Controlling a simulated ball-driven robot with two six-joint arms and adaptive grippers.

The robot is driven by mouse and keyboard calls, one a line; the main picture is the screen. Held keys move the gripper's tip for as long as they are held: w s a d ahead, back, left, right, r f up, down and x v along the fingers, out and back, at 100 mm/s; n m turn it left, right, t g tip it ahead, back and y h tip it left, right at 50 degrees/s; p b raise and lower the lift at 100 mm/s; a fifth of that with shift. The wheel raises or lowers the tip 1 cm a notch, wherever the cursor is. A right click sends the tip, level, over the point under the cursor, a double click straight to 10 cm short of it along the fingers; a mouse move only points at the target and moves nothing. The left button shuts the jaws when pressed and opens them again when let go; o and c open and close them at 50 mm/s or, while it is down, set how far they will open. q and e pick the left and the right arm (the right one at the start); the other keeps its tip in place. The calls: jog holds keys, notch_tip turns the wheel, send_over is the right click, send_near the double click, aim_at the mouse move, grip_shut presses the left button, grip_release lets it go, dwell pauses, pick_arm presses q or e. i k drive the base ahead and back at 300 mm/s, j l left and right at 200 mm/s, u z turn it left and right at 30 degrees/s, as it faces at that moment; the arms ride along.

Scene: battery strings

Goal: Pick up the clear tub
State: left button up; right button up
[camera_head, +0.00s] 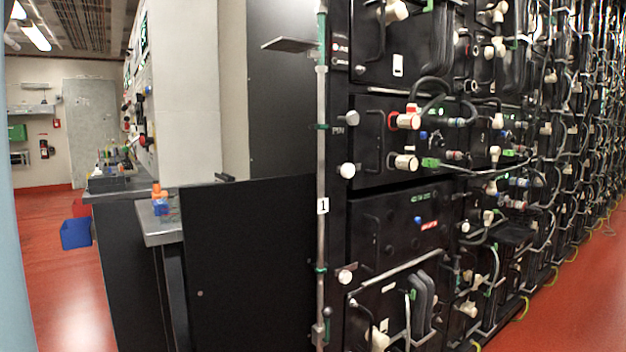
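I cannot make out a clear tub in the head view. Small orange and blue items (160,199) sit on the near end of a grey bench, too small to identify. Neither of my grippers is in view.
Black battery racks (400,220) with cables and white knobs fill the middle and right. A black panel (250,262) stands before them. A grey bench (160,232) and a blue bin (76,234) are at left. Red floor (45,270) is open at far left and lower right.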

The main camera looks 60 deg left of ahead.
aim_at(170, 210)
jog(key=u, duration=2.5)
jog(key=i+j, duration=0.65)
jog(key=i, duration=0.15)
